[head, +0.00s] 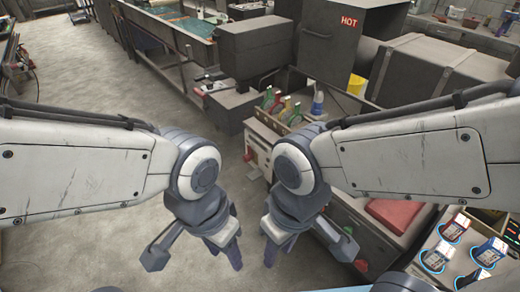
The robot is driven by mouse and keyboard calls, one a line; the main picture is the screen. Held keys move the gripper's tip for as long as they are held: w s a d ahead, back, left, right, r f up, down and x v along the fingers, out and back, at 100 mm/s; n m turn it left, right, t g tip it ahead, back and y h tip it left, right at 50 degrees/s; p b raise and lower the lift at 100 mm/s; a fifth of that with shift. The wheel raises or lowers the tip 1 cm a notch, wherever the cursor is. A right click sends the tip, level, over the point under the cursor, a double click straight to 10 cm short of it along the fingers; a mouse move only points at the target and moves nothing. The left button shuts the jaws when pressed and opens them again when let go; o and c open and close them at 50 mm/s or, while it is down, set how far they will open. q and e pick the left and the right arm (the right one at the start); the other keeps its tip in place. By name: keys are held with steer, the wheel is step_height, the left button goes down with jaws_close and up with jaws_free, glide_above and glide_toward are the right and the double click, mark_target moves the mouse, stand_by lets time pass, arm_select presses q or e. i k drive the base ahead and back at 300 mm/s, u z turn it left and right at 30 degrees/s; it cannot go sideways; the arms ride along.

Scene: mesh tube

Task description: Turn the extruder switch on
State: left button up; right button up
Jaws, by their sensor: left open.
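A cream front panel (259,142) with small red and dark parts faces the aisle, just beyond my grippers. A small red part (252,172) sits low on it, partly behind my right wrist; I cannot tell whether this is the extruder switch or which way it is set. A dark machine housing (338,38) marked HOT stands farther back. My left gripper (226,246) is open, pointing down over the floor, apart from the panel. My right gripper (272,243) points down beside it, nearer the panel; its jaw opening is unclear. No held object shows in either.
Several bottles (285,108) stand on the bench behind the panel. A red block (394,214) and small boxes (454,228) in blue-ringed slots are at lower right. Grey floor (85,240) is open at left.

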mark_target(246, 158)
steer(key=i, duration=0.65)
steer(key=u, duration=0.1)
steer(key=k, duration=0.35)
steer(key=u, duration=1.4)
steer(key=i, duration=0.15)
steer(key=z, duration=0.45)
